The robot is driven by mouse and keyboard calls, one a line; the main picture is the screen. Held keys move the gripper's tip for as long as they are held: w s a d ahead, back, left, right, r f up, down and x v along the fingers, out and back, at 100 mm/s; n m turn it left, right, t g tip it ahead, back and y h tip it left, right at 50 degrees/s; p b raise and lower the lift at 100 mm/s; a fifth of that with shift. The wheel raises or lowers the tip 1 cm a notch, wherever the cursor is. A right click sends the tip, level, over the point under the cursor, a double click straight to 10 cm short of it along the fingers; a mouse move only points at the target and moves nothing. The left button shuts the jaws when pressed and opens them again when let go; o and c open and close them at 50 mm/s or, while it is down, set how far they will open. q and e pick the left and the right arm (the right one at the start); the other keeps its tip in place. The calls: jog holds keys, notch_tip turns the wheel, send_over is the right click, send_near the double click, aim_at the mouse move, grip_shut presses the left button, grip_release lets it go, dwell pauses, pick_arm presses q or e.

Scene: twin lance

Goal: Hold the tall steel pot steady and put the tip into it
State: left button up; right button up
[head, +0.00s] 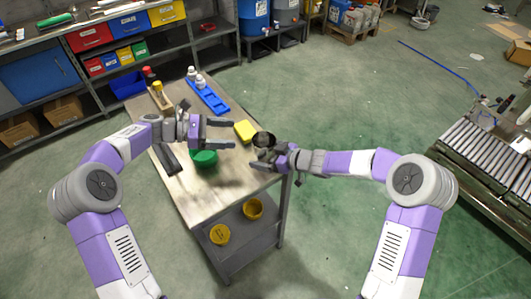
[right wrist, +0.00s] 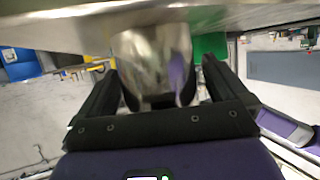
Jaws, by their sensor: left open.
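The steel pot (head: 264,139) stands at the right edge of the workbench, its dark open mouth facing up. My right gripper (head: 266,155) is at its near side. In the right wrist view the shiny pot (right wrist: 155,60) is between my right gripper's two fingers (right wrist: 162,85). I cannot tell if both fingers press on it. My left gripper (head: 222,134) is open and empty above the bench, left of the pot, its fingers pointing right. I cannot make out the tip for certain.
On the bench (head: 184,190) are a green round object (head: 204,159), a yellow block (head: 244,130), a dark bar (head: 168,158), a blue tray (head: 211,99) with white bottles and a wooden block (head: 158,97). Yellow containers (head: 253,208) sit on the lower shelf. The bench's near left is clear.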

jog(key=shift+r, duration=0.1)
jog(key=v, duration=1.2)
